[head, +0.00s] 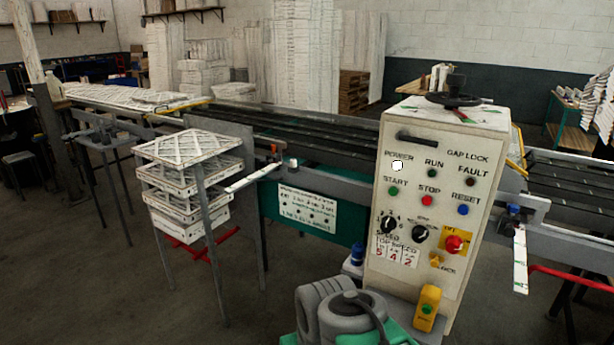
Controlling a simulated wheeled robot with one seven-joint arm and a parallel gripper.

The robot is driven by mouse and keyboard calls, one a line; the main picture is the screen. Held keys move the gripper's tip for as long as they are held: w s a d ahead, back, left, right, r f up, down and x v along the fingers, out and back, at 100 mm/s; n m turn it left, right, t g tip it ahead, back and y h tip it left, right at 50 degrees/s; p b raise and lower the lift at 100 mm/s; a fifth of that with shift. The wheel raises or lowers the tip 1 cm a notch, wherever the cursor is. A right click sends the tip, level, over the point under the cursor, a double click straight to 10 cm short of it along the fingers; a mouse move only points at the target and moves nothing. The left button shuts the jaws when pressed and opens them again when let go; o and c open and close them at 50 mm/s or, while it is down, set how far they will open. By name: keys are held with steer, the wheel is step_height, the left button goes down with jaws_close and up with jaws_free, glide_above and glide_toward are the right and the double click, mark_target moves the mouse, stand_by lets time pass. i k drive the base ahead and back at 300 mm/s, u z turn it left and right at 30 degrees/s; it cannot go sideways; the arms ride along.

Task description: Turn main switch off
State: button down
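The main switch (453,244) is a red rotary knob on a yellow plate, at the lower right of the control panel's front. The knob's exact setting is too small to read. The cream control cabinet (375,240) stands right of centre and faces me. The white power lamp (397,165) under the POWER label looks bright. My gripper is not in view, and nothing touches the switch.
The panel also has a red stop button (426,201), a blue reset button (463,210) and black dials (419,233). A yellow box (427,309) hangs low on the cabinet. A grey rounded unit (335,312) sits in front, bottom centre. Conveyor rails flank the cabinet.

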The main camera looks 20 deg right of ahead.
mark_target(454, 244)
steer(key=z, duration=1.5)
steer(key=k, duration=0.95)
steer(key=u, duration=0.95)
steer(key=i, duration=0.8)
steer(key=u, duration=0.4)
